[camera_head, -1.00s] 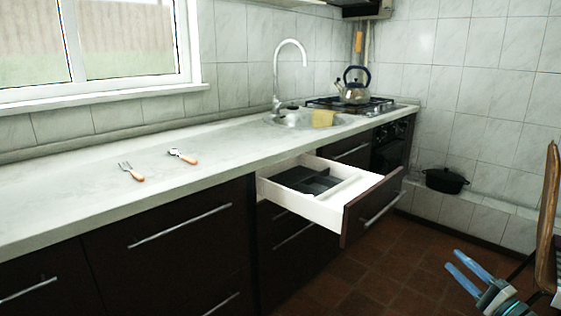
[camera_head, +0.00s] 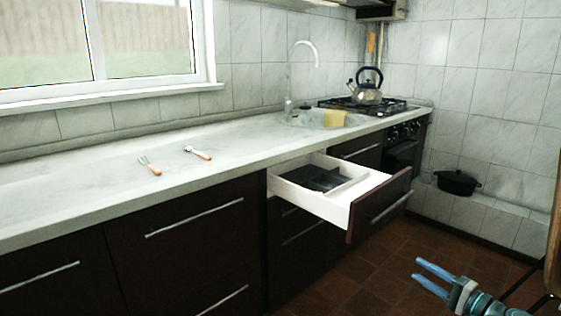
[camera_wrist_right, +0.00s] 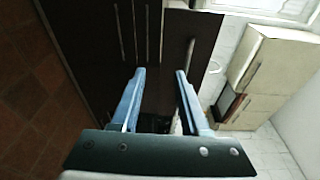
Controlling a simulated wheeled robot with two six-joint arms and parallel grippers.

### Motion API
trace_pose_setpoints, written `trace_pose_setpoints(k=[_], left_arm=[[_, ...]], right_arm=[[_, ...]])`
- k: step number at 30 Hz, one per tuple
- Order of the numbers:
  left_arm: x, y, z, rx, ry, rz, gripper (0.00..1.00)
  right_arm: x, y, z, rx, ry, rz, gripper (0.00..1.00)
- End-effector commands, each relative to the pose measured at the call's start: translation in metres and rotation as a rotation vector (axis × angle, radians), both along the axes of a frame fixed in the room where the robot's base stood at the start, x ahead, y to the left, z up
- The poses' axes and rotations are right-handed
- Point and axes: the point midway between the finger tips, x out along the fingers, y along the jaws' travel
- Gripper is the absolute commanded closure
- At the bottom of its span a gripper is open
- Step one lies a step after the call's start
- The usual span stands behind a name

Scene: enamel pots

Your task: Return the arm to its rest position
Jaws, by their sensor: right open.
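My right gripper (camera_head: 426,277) is at the lower right of the head view, over the floor and apart from the open drawer. Its two blue fingers are spread with nothing between them. In the right wrist view the open fingers (camera_wrist_right: 160,78) point toward dark cabinet fronts (camera_wrist_right: 100,40), and the gap is empty. My left gripper is not in view.
A white drawer (camera_head: 340,208) with a dark tray (camera_head: 318,178) stands pulled out. A fork (camera_head: 150,166) and a spoon (camera_head: 198,153) lie on the counter (camera_head: 80,180). A kettle (camera_head: 368,92) stands on the stove, a black pot (camera_head: 457,183) on the ledge.

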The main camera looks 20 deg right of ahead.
Motion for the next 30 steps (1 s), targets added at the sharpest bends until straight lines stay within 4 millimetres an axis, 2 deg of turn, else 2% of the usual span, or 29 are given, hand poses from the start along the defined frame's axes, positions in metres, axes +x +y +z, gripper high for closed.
trace_pose_setpoints(k=[5, 8, 10, 15, 20, 24, 30], left_arm=[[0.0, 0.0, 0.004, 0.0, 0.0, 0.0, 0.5], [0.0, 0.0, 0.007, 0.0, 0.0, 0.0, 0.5], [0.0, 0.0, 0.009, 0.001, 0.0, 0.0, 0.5], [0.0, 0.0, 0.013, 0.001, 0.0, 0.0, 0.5], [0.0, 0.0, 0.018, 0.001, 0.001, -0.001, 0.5], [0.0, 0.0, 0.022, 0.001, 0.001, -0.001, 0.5], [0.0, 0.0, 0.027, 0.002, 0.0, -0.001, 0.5]], right_arm=[[0.042, 0.056, -0.023, -0.05, 0.114, 0.14, 0.55], [0.067, 0.102, -0.043, -0.102, 0.205, 0.251, 0.55], [0.083, 0.139, -0.058, -0.15, 0.276, 0.342, 0.55], [0.103, 0.225, -0.095, -0.291, 0.437, 0.553, 0.55], [0.103, 0.298, -0.125, -0.451, 0.573, 0.741, 0.55], [0.093, 0.353, -0.146, -0.614, 0.676, 0.895, 0.55], [0.069, 0.417, -0.169, -0.882, 0.794, 1.086, 0.55]])
